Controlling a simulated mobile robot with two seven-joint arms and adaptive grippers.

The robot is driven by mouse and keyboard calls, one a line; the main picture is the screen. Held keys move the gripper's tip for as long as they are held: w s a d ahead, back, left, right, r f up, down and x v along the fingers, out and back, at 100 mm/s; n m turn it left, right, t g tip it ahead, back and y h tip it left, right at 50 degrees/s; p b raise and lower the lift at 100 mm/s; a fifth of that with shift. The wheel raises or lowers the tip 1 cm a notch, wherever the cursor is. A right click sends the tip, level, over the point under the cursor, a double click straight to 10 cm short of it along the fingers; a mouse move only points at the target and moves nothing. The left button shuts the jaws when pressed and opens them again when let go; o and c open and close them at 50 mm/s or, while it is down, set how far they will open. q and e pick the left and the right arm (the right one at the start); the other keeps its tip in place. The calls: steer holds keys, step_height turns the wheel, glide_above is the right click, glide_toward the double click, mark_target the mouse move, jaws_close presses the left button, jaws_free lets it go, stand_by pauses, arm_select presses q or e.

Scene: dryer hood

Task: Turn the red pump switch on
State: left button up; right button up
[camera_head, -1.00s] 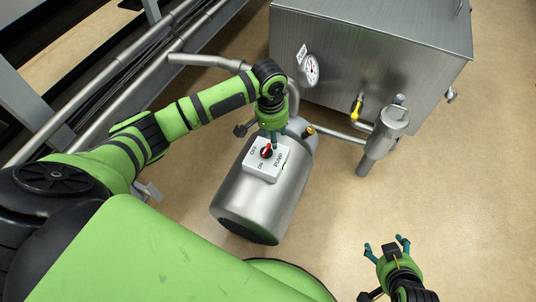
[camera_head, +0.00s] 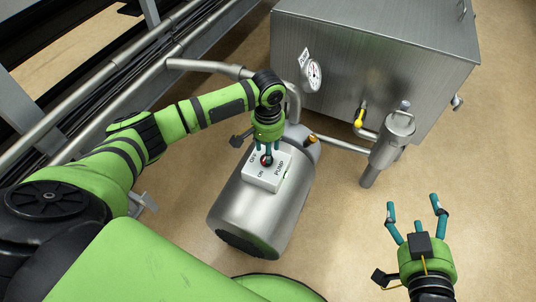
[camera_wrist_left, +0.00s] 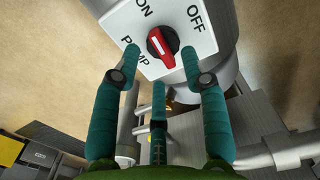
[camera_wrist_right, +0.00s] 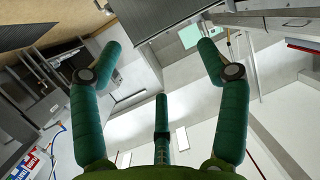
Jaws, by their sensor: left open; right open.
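The red pump switch (camera_head: 267,160) is a red lever on a round black base, on a white plate (camera_head: 259,181) marked ON, OFF and PUMP. The plate sits on a steel cylindrical pump (camera_head: 259,212). In the left wrist view the red switch (camera_wrist_left: 161,46) slants from upper left to lower right; I cannot tell which end is its pointer. My left gripper (camera_head: 267,154) is open above the plate. Its fingertips (camera_wrist_left: 160,53) stand on either side of the switch, with visible gaps. My right gripper (camera_head: 412,207) is open and empty over the floor at lower right.
A steel tank (camera_head: 375,60) with a gauge (camera_head: 313,75) stands behind the pump. A yellow-handled valve (camera_head: 359,117) and a steel pipe fitting (camera_head: 391,140) are to the right. Pipes (camera_head: 140,75) run along the left. The floor between the pump and my right gripper is clear.

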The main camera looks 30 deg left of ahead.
arm_select(q)
step_height(320, 180, down, 3)
steer(key=shift+r+b, duration=0.1)
steer(key=shift+b, duration=0.4)
arm_select(e)
step_height(320, 180, up, 8)
steer(key=a+t+y, duration=0.2)
steer(key=t, duration=0.2)
steer(key=shift+w+a+f+n, duration=0.2)
steer(key=shift+n, duration=0.2)
arm_select(q)
steer(key=shift+c, duration=0.4)
jaws_close()
